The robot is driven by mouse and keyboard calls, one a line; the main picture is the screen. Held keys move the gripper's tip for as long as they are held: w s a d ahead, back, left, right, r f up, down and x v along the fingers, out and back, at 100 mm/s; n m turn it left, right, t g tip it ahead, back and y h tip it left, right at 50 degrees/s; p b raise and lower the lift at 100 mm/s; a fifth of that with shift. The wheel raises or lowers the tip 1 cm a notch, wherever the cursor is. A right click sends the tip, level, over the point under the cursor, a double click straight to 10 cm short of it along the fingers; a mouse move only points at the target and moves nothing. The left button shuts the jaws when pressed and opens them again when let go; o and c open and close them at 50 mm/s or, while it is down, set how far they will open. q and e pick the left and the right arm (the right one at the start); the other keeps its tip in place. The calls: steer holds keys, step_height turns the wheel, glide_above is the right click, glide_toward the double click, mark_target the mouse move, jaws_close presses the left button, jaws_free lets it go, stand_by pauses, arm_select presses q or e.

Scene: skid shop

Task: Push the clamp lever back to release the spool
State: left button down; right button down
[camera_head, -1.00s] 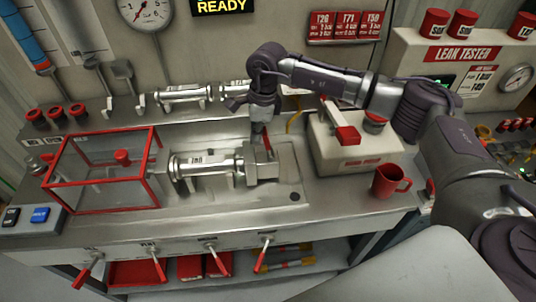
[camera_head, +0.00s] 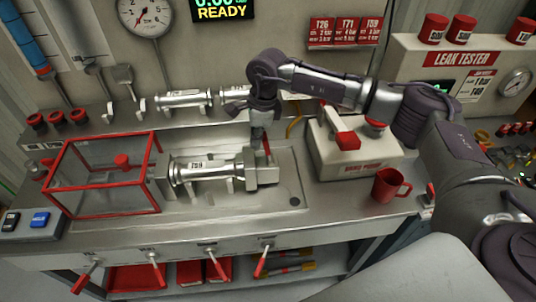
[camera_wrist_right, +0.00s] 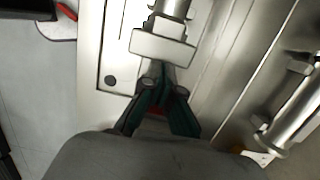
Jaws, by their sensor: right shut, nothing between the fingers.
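The spool (camera_head: 205,170) is a silver flanged cylinder lying horizontally in a fixture on the metal bench. A metal clamp block (camera_head: 262,176) sits against its right end and also shows in the right wrist view (camera_wrist_right: 163,48). A red lever (camera_head: 267,146) stands up behind the block, partly hidden by my right gripper. My right gripper (camera_head: 258,143) points down, shut and empty, right beside the lever at the block's back. In the right wrist view its dark fingertips (camera_wrist_right: 158,88) are close to the block, with a bit of red below them. Contact with the lever cannot be told. My left gripper is not in view.
A red-framed guard cage (camera_head: 105,178) stands left of the spool. A cream pump box (camera_head: 350,155) and a red mug (camera_head: 390,185) are at the right. More silver spools (camera_head: 183,99) lie on the rack behind. Red-handled valves (camera_head: 156,268) line the bench front.

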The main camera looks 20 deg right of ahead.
mark_target(271, 157)
steer(key=shift+d, duration=0.1)
stand_by(0.3)
steer(key=shift+s+d, duration=0.15)
steer(key=shift+d, duration=0.35)
steer(key=shift+s+d, duration=0.15)
steer(key=shift+d, duration=0.35)
steer(key=shift+s+d+b, duration=0.15)
steer(key=shift+d+b, duration=0.05)
steer(key=shift+d, duration=0.35)
steer(key=shift+s+d+b, duration=0.15)
steer(key=shift+d, duration=0.35)
steer(key=shift+a, duration=0.15)
steer(key=shift+w+a, duration=0.25)
steer(key=shift+a, duration=0.35)
steer(key=shift+r+p, duration=1.7)
steer(key=shift+r, duration=2.35)
